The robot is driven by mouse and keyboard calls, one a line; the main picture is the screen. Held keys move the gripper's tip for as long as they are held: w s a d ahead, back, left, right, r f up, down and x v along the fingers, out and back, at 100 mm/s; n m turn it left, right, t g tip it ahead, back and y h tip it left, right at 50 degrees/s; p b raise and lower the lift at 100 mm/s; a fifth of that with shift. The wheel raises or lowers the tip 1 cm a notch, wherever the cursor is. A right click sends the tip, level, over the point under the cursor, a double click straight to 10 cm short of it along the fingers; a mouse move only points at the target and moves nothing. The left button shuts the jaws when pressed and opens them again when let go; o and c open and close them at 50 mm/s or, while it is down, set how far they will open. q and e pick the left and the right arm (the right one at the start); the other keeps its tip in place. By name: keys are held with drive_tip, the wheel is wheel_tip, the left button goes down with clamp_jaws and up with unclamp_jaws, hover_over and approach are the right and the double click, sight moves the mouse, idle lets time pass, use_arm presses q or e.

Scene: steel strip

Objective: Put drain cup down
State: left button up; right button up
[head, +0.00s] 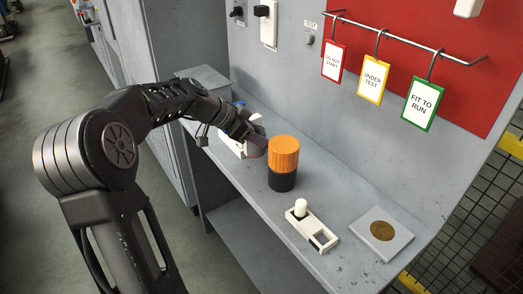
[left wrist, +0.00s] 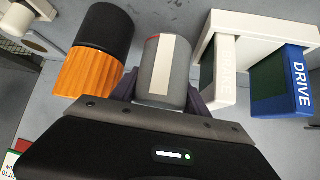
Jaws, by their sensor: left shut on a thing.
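The drain cup (left wrist: 178,75) is a grey cup with a white strip and a red line at its rim, seen in the left wrist view. My left gripper (left wrist: 163,88) is shut on it, with a dark finger on each side. In the head view my left gripper (head: 248,134) is low over the steel strip (head: 338,220), to the left of the orange and black cylinder. The cup is hard to make out there. Whether its base touches the steel cannot be told. My right gripper is in neither view.
The orange and black cylinder (head: 283,160) stands close beside the cup. A white switch piece (head: 312,228) and a plate with a brass disc (head: 382,237) lie further right. Tags hang above.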

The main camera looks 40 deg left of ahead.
sight(262, 151)
use_arm(q)
wheel_tip(262, 151, down, 5)
drive_tip(key=shift+r, duration=0.1)
idle(0.5)
drive_tip(key=shift+f, duration=0.3)
drive_tip(key=o, duration=1.3)
drive_tip(key=shift+r, duration=0.1)
